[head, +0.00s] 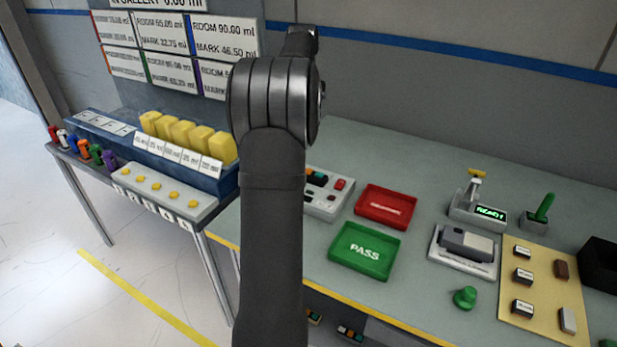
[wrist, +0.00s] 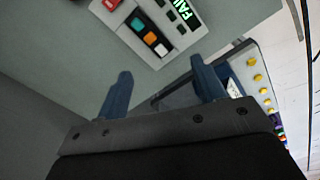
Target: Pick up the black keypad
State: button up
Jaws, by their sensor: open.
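A dark keypad (wrist: 150,34) with coloured buttons, among them green, orange and white, appears seated in a pale test unit (wrist: 172,50) at the top of the wrist view. The unit's display reads FAIL. In the head view the same unit (head: 342,197) is partly hidden behind my arm. My gripper (wrist: 162,87) is open, its two blue fingers apart with nothing between them. The keypad lies beyond the fingertips, apart from them. The gripper itself cannot be made out in the head view.
A red tray (head: 386,223) and a green PASS tray (head: 343,263) lie empty right of the unit. A grey fixture (head: 462,268), a green knob (head: 465,298) and a beige mat (head: 541,250) with small blocks are farther right. A blue rack (head: 112,131) with yellow parts stands left.

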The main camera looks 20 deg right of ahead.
jog(key=f+n, duration=0.1)
jog(key=f, duration=0.3)
jog(key=w+d+f+n, duration=0.1)
jog(key=f+n, duration=0.1)
jog(key=f, duration=0.1)
jog(key=d+f+n, duration=0.1)
jog(key=f+n, duration=0.1)
jog(key=f, duration=0.2)
jog(key=shift+w+f, duration=0.25)
jog(key=shift+f, duration=0.1)
jog(key=shift+d+f, duration=0.2)
jog(key=shift+f, duration=1.2)
jog(key=shift+d+f, duration=0.15)
jog(key=shift+f, duration=1.25)
jog(key=c, duration=1.1)
jog(key=shift+r, duration=0.15)
jog(key=shift+c, duration=0.2)
